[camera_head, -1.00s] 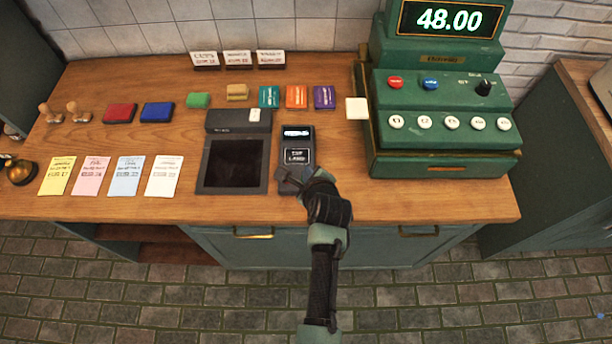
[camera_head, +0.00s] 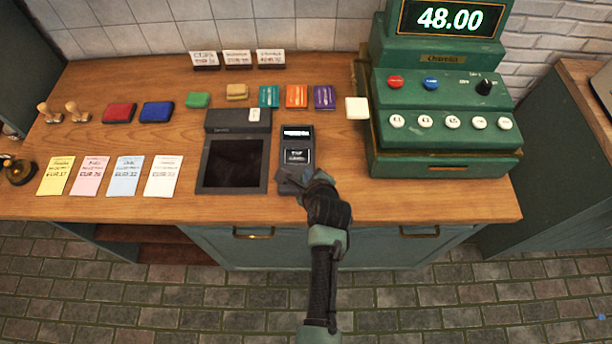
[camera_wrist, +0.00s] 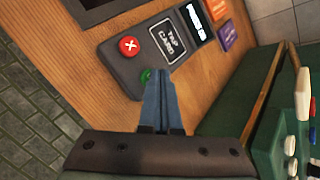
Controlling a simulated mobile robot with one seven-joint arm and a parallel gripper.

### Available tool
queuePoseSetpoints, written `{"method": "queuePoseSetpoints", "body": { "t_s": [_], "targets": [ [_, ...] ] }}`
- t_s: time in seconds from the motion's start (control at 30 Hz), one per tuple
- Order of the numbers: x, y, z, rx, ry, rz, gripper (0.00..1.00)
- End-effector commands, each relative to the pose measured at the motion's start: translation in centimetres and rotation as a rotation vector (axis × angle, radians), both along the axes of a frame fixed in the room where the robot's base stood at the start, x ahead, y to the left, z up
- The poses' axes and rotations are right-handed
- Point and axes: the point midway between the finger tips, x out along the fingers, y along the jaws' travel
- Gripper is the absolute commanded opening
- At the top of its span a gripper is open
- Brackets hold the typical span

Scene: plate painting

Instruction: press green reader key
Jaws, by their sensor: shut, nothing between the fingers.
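The dark card reader (camera_head: 297,150) lies on the wooden counter, with a lit strip and a "TAP CARD" panel. In the wrist view the reader (camera_wrist: 115,60) shows a red X key (camera_wrist: 129,46) and a green key (camera_wrist: 146,76). The green key is partly hidden by my fingertips. My gripper (camera_head: 290,180) is over the near end of the reader. In the wrist view my gripper (camera_wrist: 160,73) has its blue-grey fingers together and empty, their tips right beside the green key. I cannot tell whether they touch it.
A dark-screened device (camera_head: 234,165) is just left of the reader. The green cash register (camera_head: 440,120), showing 48.00, stands to the right. Coloured cards (camera_head: 164,176) lie at the left front. Bare counter (camera_head: 400,197) lies right of my gripper.

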Motion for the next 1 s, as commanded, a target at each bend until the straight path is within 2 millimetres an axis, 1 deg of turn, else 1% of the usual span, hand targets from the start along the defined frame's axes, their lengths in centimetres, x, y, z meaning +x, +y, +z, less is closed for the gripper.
{"method": "queuePoseSetpoints", "body": {
  "t_s": [0.27, 0.57, 0.9, 1.0],
  "targets": [
    [0.0, 0.0, -0.4, 0.000, 0.001, 0.000, 0.00],
    [-0.1, 0.0, -0.3, 0.000, 0.002, 0.001, 0.00],
    [-0.1, 0.0, 1.3, 0.000, 0.002, 0.001, 0.00],
    [-0.1, 0.0, 1.4, 0.000, 0.002, 0.001, 0.00]
  ]
}}
